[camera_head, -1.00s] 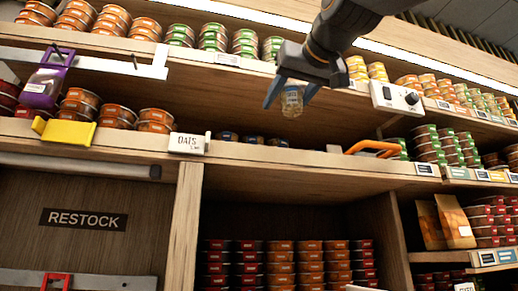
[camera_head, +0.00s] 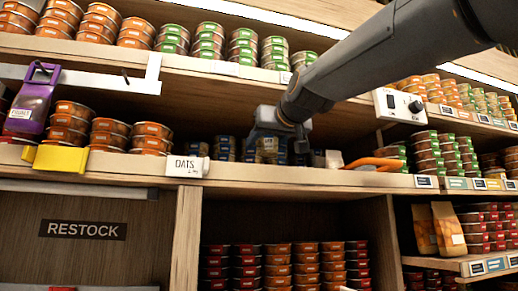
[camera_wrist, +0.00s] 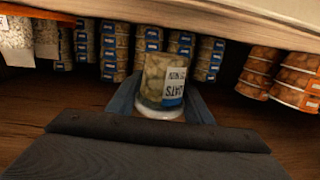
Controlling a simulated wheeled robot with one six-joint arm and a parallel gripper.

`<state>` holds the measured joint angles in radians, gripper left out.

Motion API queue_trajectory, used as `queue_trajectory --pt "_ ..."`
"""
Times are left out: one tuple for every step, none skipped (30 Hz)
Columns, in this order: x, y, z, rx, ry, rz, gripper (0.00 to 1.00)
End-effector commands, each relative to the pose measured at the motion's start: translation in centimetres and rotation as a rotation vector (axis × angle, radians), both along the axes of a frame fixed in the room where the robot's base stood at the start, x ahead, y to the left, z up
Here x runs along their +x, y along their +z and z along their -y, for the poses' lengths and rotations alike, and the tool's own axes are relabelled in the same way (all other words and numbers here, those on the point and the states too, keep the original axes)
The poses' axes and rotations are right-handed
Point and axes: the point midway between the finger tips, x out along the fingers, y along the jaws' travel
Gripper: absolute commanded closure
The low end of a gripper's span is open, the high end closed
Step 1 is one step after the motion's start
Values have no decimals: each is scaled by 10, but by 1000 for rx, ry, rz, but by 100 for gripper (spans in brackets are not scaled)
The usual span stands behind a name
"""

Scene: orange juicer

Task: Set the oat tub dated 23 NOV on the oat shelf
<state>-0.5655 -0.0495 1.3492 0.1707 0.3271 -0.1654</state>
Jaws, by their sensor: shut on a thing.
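My gripper (camera_head: 278,138) is inside the bay behind the OATS tag (camera_head: 187,167), over the oat shelf (camera_head: 260,175). In the wrist view my gripper (camera_wrist: 160,108) is shut on a clear oat tub (camera_wrist: 153,80) with pale contents. Its white and blue label reads OATS upside down, with NOV above; the day number is too small to read surely.
Rows of blue-labelled tubs (camera_wrist: 115,45) stand behind the held tub. Orange-labelled tubs (camera_wrist: 270,72) are at right in the wrist view. An orange handle-like thing (camera_head: 375,162) lies right of the bay. A yellow block (camera_head: 58,158) sits on the left edge. The upper shelf hangs close overhead.

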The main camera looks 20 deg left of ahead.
Motion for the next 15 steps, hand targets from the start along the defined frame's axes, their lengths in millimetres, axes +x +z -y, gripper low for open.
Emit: queue_trajectory --pt "8 2 -6 -1 0 -2 76" --pt "12 2 -9 0 0 0 76" --pt "16 2 -12 1 0 1 76" --pt "19 2 -14 0 0 0 76" --pt "21 2 -15 1 -1 1 76" --pt "24 2 -17 1 -1 2 76" --pt "25 2 -17 1 -1 2 76" --pt "25 1 -18 1 -1 2 76" --pt "26 -2 -18 0 0 0 76" --pt "26 -6 -18 -1 0 -1 76" --pt "26 -9 -18 0 0 0 76" --pt "25 -15 -18 0 0 -1 76" --pt "25 -19 -18 0 -1 -1 76" --pt "26 -24 -18 1 0 -1 76" --pt "25 -28 -18 1 0 -1 76"
